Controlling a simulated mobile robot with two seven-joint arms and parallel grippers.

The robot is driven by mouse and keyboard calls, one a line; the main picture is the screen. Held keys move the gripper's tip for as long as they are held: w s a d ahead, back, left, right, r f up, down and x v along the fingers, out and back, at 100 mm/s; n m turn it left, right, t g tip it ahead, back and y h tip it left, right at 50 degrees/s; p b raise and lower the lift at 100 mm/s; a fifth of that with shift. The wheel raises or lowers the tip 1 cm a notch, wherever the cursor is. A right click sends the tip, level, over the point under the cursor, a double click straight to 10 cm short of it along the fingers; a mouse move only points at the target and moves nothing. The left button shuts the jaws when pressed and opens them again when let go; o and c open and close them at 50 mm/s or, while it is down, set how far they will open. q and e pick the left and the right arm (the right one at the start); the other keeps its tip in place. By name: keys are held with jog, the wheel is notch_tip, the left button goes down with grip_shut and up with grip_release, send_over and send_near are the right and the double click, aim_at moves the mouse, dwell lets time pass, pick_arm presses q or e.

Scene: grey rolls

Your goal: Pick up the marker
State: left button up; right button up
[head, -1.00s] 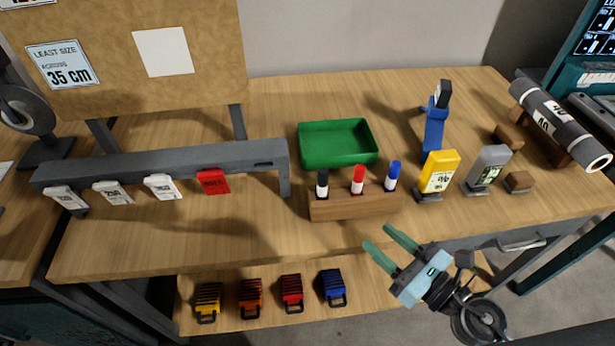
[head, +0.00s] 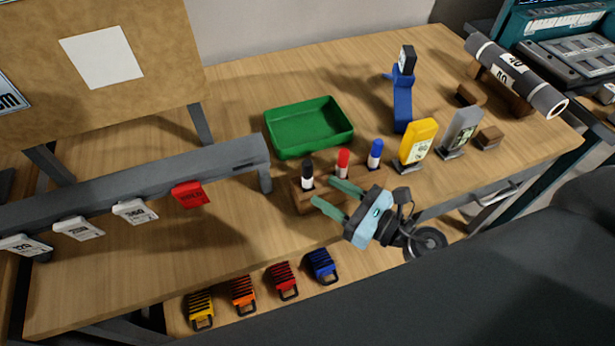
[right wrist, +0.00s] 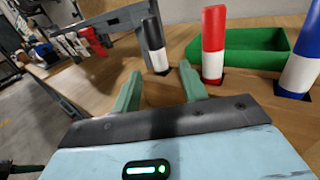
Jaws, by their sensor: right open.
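Three markers stand upright in a wooden block (head: 300,201) on the table: black-capped (head: 307,176), red-capped (head: 343,162) and blue-capped (head: 375,154), each with a white band. My right gripper (head: 322,191) is open and empty, its fingers over the front of the block, pointing toward the black marker. In the right wrist view the black marker (right wrist: 154,46) shows just beyond and between the two fingertips. The red marker (right wrist: 213,45) is just right of the fingers, and the blue one (right wrist: 303,62) is farther right. My left gripper is not in view.
A green tray (head: 300,148) sits behind the block. A grey rail (head: 150,180) with hanging tags stands to the left. Several coloured items lie on a lower shelf.

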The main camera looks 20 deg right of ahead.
aim_at(307, 178)
jog(key=shift+w+a+r, duration=0.25)
jog(key=shift+w+a, duration=0.05)
jog(key=shift+w, duration=0.15)
jog(key=shift+f, duration=0.15)
jog(key=p+x, duration=0.1)
jog(key=x, duration=0.1)
jog(key=r+p+x, duration=0.1)
jog(key=x, duration=0.1)
jog(key=shift+w+a, duration=0.1)
jog(key=shift+w, duration=0.15)
jog(key=shift+w+a+f, duration=0.2)
jog(key=shift+w+a, duration=0.05)
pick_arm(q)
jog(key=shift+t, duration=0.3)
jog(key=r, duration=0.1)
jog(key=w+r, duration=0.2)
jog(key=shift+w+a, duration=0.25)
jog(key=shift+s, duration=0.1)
pick_arm(e)
jog(key=shift+c, duration=0.9)
grip_shut()
